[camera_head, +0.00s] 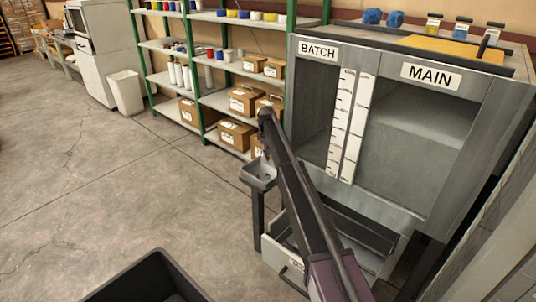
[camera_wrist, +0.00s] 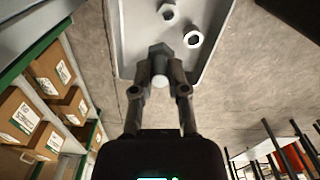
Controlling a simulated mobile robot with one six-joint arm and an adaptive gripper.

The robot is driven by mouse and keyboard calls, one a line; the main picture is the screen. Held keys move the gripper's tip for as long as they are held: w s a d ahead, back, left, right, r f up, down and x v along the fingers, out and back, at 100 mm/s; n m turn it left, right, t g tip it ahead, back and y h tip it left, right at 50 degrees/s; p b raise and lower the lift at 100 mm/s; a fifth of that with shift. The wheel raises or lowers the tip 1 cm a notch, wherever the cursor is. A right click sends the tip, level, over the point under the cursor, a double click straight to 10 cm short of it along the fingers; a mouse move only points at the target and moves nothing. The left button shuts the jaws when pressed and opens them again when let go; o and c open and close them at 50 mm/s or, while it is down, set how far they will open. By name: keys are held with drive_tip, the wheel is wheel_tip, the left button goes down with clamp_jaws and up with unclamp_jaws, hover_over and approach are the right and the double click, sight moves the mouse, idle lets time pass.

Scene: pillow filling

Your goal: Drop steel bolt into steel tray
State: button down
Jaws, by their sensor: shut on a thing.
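In the wrist view my gripper (camera_wrist: 160,76) is shut on a grey steel bolt (camera_wrist: 161,52). The bolt's hex head points away from my gripper, and its pale round end shows between the fingers. The bolt appears in front of the steel tray (camera_wrist: 136,28). The height between bolt and tray is hard to tell. A hex-shaped steel piece (camera_wrist: 168,12) and a round ring (camera_wrist: 193,39) lie in the tray. In the head view the small tray (camera_head: 262,185) stands on a dark post, under the end of my arm. The bolt cannot be made out there.
A large grey cabinet (camera_head: 420,165) marked BATCH and MAIN stands at the right, with an open drawer (camera_head: 283,262) below. Green-framed shelves (camera_head: 205,90) with cardboard boxes stand behind the tray. A black bin (camera_head: 150,275) is at the front. Floor at the left is clear.

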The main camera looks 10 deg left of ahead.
drive_tip(key=shift+f, duration=0.1)
drive_tip(key=shift+f+b, duration=2.9)
drive_tip(key=shift+b, duration=0.1)
drive_tip(key=c, duration=0.6)
unclamp_jaws()
drive_tip(key=shift+o, duration=0.2)
drive_tip(key=shift+r, duration=0.15)
